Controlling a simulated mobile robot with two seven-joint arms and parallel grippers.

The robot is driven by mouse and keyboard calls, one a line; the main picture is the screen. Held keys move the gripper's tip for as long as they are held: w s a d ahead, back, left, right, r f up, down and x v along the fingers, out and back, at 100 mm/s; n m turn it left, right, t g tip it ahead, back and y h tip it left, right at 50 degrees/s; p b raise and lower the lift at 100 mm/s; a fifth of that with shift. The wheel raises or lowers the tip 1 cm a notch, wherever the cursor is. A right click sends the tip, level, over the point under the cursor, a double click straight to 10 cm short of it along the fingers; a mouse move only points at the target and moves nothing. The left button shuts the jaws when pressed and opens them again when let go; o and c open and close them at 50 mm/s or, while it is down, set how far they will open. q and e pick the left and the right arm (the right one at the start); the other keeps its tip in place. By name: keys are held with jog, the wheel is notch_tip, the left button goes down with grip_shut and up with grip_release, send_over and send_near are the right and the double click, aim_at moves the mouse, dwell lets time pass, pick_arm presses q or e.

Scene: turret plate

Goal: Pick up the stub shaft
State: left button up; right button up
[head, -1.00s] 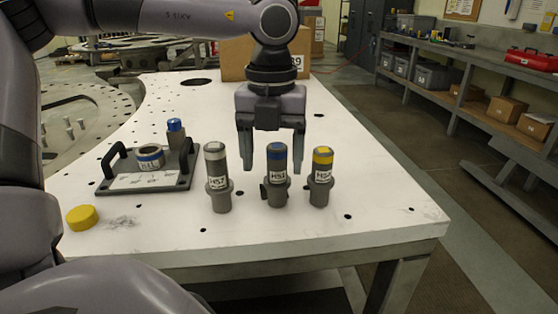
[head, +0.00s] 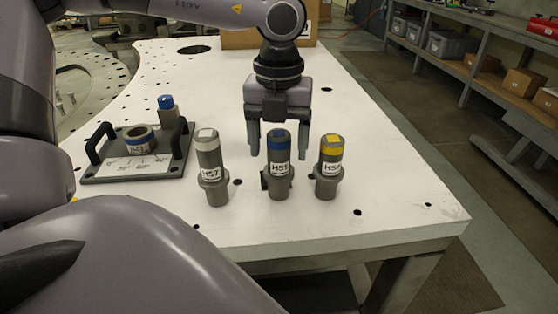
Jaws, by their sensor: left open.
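Three grey stub shafts stand upright in a row on the white table: a white-banded one (head: 209,165) on the left, a blue-banded one (head: 278,168) in the middle and a yellow-banded one (head: 329,165) on the right. Each has a label and a wider collar low down. My left gripper (head: 279,146) points down, open and empty, just behind the blue-banded shaft. Its fingers show on either side of that shaft's upper part; I cannot tell the exact gap in depth. My right gripper is not in view.
A cardboard box (head: 237,38) stands at the back. The white table (head: 385,190) is clear on the right.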

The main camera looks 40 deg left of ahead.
aim_at(278, 172)
pick_arm(q)
jog(key=shift+f, duration=1.45)
jog(key=shift+c, duration=0.3)
grip_shut()
jog(key=shift+w+r, duration=0.1)
jog(key=shift+r, duration=0.1)
